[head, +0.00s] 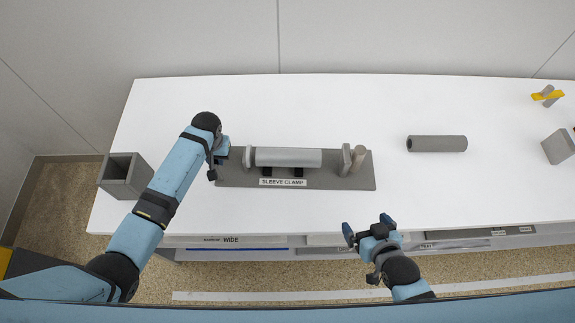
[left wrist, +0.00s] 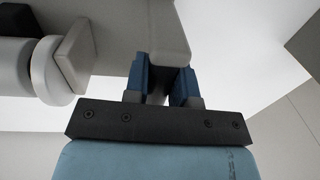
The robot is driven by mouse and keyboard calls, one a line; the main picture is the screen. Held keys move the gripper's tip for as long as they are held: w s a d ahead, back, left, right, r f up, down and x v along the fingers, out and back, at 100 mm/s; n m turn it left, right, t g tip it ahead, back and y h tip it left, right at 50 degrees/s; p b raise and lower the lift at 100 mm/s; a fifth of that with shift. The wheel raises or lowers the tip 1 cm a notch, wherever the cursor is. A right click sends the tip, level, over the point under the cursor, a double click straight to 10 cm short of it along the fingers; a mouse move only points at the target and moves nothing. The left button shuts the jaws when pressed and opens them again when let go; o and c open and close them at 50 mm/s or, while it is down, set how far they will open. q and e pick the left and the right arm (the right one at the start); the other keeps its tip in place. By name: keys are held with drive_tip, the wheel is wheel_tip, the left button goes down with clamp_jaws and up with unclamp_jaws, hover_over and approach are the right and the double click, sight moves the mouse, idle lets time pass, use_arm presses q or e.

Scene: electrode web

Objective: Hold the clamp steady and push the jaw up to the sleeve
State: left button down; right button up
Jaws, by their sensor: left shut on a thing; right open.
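The sleeve clamp has a flat grey base (head: 330,181) labelled SLEEVE CLAMP and lies on the white table. A light grey sleeve (head: 288,157) rests lengthwise on dark supports, beside the upright left end plate (head: 247,157). My right gripper (head: 368,224) is open and empty by the table's front edge.
A dark grey tube (head: 437,144) lies right of the clamp. An open grey box (head: 124,176) stands at the left edge. A yellow item (head: 548,95) and a grey block (head: 558,147) are at the far right. The table between clamp and tube is clear.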

idle(0.5)
idle(1.6)
drive_tip(key=shift+w, duration=0.1)
drive_tip(key=c, duration=0.5)
drive_tip(key=w+d+m+g, duration=0.1)
drive_tip(key=w+m, duration=0.1)
drive_tip(key=w+d+f+m+g, duration=0.1)
drive_tip(key=w+m, duration=0.1)
drive_tip(key=w+d+m, duration=0.1)
drive_tip(key=w+m, duration=0.1)
drive_tip(key=w, duration=0.1)
drive_tip(key=shift+d+f+g, duration=0.1)
drive_tip(key=shift+f+g, duration=0.3)
clamp_jaws()
drive_tip(key=w+d+r+m+g+y, duration=0.1)
drive_tip(key=w+d+r+m+g, duration=0.2)
drive_tip(key=w+r+m+g, duration=0.25)
drive_tip(key=w+d+r+m+g+y, duration=0.1)
drive_tip(key=w+d+r+m+g, duration=0.2)
drive_tip(key=w+m, duration=0.5)
drive_tip(key=a+f+m, duration=0.1)
drive_tip(key=a+f, duration=0.6)
drive_tip(key=f, duration=0.1)
drive_tip(key=shift+s+a+t, duration=0.25)
drive_tip(key=shift+s+t, duration=0.1)
drive_tip(key=shift+s, duration=0.1)
